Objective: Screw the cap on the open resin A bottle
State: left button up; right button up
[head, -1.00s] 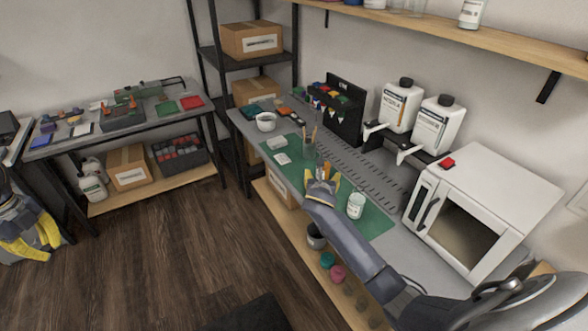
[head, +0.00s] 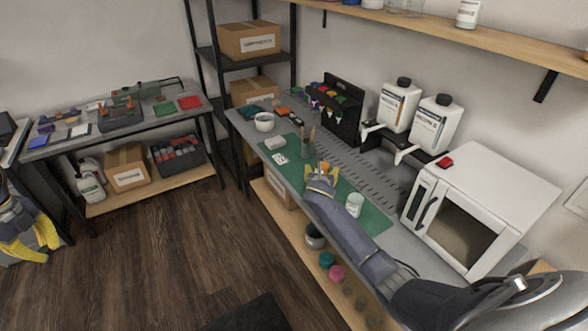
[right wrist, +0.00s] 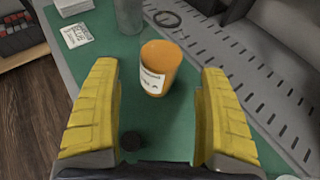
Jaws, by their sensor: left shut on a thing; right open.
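An orange labelled container (right wrist: 155,72) stands on the green mat in the right wrist view, and its top looks open. Its label is too small to read. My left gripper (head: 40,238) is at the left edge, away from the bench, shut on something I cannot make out.
Two white dispenser bottles (head: 398,106) (head: 435,126) with black caps stand behind. A pale labelled jar (head: 355,205) stands right of my right gripper, and a holder with brushes (head: 307,150) behind it. A white oven (head: 480,205) bounds the right; the mat's front (head: 375,222) is clear.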

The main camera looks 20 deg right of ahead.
jog(key=shift+x, duration=2.6)
jog(key=shift+d+r, duration=0.1)
jog(key=shift+r, duration=0.05)
jog(key=shift+c, duration=0.6)
jog(key=c, duration=1.3)
jog(key=shift+r, duration=0.1)
jog(key=shift+c, duration=0.2)
pick_arm(q)
jog(key=shift+d, duration=0.1)
pick_arm(e)
jog(key=shift+r, duration=0.2)
pick_arm(q)
jog(key=shift+w+d, duration=0.15)
jog(key=shift+d, duration=0.05)
pick_arm(e)
jog(key=shift+a, duration=0.65)
pick_arm(q)
jog(key=shift+w+d, duration=0.25)
jog(key=shift+d, duration=0.15)
jog(key=shift+s+a, duration=0.3)
jog(key=shift+a, duration=0.25)
jog(key=shift+s+a, duration=0.1)
jog(key=shift+a, duration=0.05)
pick_arm(e)
jog(key=s+a, duration=0.1)
jog(key=a, duration=1.4)
jog(key=s+a, duration=0.2)
jog(key=a, duration=1.3)
jog(key=shift+s+a, duration=0.25)
jog(key=shift+a, duration=0.05)
